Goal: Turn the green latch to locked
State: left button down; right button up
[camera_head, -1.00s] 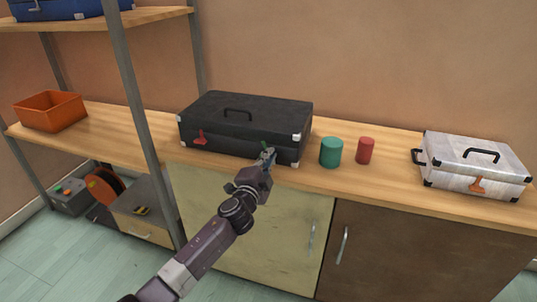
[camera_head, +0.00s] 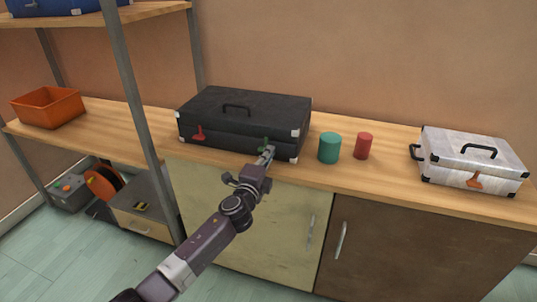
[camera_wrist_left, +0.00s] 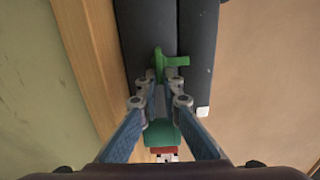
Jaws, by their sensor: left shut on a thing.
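The green latch (camera_head: 264,146) is on the front of the black case (camera_head: 240,112), near its right end. In the left wrist view the green latch (camera_wrist_left: 168,64) shows as an L-like shape at the seam of the case (camera_wrist_left: 195,40). My left gripper (camera_head: 268,153) is at the latch, its fingertips (camera_wrist_left: 159,80) closed on it and partly hiding it. A red latch (camera_head: 199,132) is on the same front face, near the left end. My right gripper is not in view.
A teal cylinder (camera_head: 329,147) and a red cylinder (camera_head: 363,146) stand right of the case. A white case (camera_head: 472,160) lies farther right, and an orange bin (camera_head: 48,107) is at the left. A grey shelf post (camera_head: 139,120) rises left of my arm.

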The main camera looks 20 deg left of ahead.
pick_arm(q)
jog(key=c, duration=2.1)
grip_release()
jog(key=shift+d, duration=0.1)
jog(key=s, duration=1.2)
jog(key=shift+a, duration=0.25)
jog(key=shift+s+f, duration=0.1)
